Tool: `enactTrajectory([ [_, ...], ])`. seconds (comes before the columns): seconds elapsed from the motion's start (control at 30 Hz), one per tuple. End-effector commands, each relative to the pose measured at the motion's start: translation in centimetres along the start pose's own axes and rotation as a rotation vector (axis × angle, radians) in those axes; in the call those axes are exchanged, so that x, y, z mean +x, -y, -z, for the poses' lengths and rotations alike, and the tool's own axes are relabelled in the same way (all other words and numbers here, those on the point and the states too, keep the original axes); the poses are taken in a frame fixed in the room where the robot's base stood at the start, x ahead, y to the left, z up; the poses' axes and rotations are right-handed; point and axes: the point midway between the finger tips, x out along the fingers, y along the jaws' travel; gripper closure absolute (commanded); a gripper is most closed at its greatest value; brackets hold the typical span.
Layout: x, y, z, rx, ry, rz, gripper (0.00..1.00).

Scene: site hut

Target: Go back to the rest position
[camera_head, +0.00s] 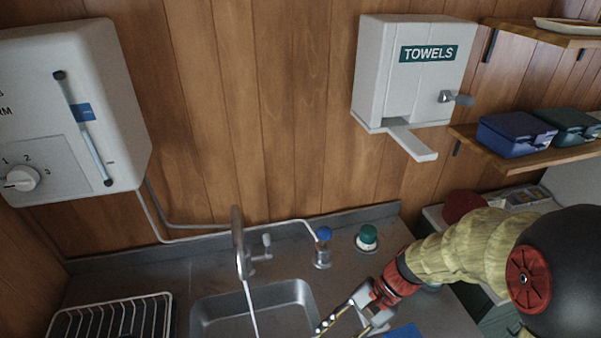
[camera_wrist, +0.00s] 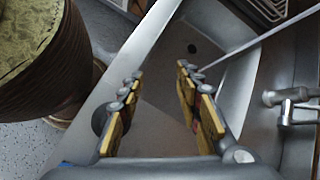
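My gripper (camera_head: 345,322) is low in the head view, over the right side of the steel sink (camera_head: 205,309). In the wrist view my gripper (camera_wrist: 157,76) has its two yellow-padded fingers well apart, with nothing between them. The sink basin (camera_wrist: 165,130) lies beneath the fingers. My arm comes in from the right of the head view, bent down towards the counter. The fingertips are partly cut off at the bottom of the head view.
The tap (camera_head: 238,245) has a thin pale stream below it. A blue-topped container (camera_head: 322,252) and green-topped container (camera_head: 366,238) stand behind my gripper. A dish rack (camera_head: 110,318) is left. A towel dispenser (camera_head: 400,85), water heater (camera_head: 70,110) and shelf (camera_head: 490,150) are on the walls.

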Motion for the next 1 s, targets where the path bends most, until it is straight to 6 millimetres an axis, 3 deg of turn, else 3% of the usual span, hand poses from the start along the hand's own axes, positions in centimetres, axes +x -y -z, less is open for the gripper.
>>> enactTrajectory([
  [0.2,-5.3,-3.5,-1.0,-0.274,-0.255,-0.199,0.66],
  [0.43,-11.4,-5.3,-2.1,-0.507,-0.516,-0.358,0.66],
  [0.7,-17.8,-5.7,-5.5,-0.695,-0.789,-0.455,0.66],
  [1.0,-21.2,-4.1,-9.5,-0.78,-0.954,-0.409,0.66],
])
